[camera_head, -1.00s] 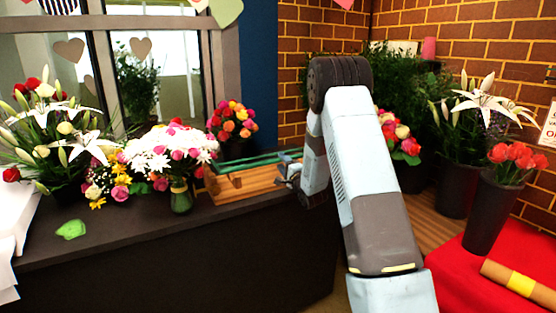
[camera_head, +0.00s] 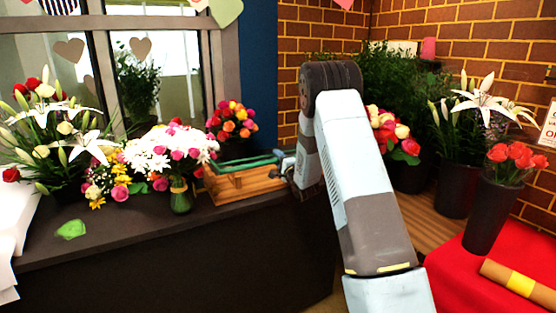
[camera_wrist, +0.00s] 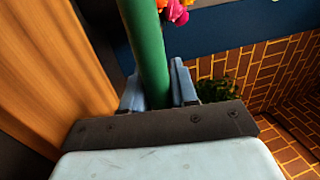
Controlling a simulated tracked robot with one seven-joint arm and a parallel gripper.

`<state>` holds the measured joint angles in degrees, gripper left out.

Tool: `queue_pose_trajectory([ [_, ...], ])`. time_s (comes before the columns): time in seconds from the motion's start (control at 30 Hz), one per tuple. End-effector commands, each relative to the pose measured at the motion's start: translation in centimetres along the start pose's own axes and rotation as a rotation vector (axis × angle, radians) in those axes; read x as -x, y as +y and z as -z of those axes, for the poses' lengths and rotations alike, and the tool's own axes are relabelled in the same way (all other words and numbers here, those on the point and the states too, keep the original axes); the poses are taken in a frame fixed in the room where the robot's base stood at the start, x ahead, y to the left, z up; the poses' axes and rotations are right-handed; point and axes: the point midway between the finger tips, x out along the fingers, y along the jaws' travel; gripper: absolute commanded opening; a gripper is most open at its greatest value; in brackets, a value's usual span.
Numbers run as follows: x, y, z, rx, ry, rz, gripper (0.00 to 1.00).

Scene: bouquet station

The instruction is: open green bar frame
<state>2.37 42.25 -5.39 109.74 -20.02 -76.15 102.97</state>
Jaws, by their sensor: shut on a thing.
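The green bar frame (camera_head: 240,163) lies along the top of a wooden box (camera_head: 245,186) on the dark counter. My gripper (camera_head: 281,174) is at the right end of the box, beside the frame. In the wrist view, a green bar (camera_wrist: 143,40) runs between the two blue-grey fingers of my gripper (camera_wrist: 158,88), which are shut on it. A wooden surface (camera_wrist: 55,60) fills the left of the wrist view. The inside of the box is mostly hidden in the head view.
A vase of white and pink flowers (camera_head: 180,196) stands close to the box's left. A pot of bright roses (camera_head: 232,125) stands behind it. The dark counter (camera_head: 120,225) has free room at the front, apart from a green piece (camera_head: 72,229).

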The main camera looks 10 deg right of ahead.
Motion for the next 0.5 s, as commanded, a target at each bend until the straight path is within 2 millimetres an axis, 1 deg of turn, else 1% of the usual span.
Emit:
queue_pose_trajectory([
  [0.03,0.06,0.15,0.0,-0.001,0.0,-0.003,0.15],
  [0.2,0.08,0.21,0.01,-0.001,0.001,-0.004,0.0],
  [0.5,0.13,0.29,0.02,-0.001,0.001,-0.006,0.0],
])
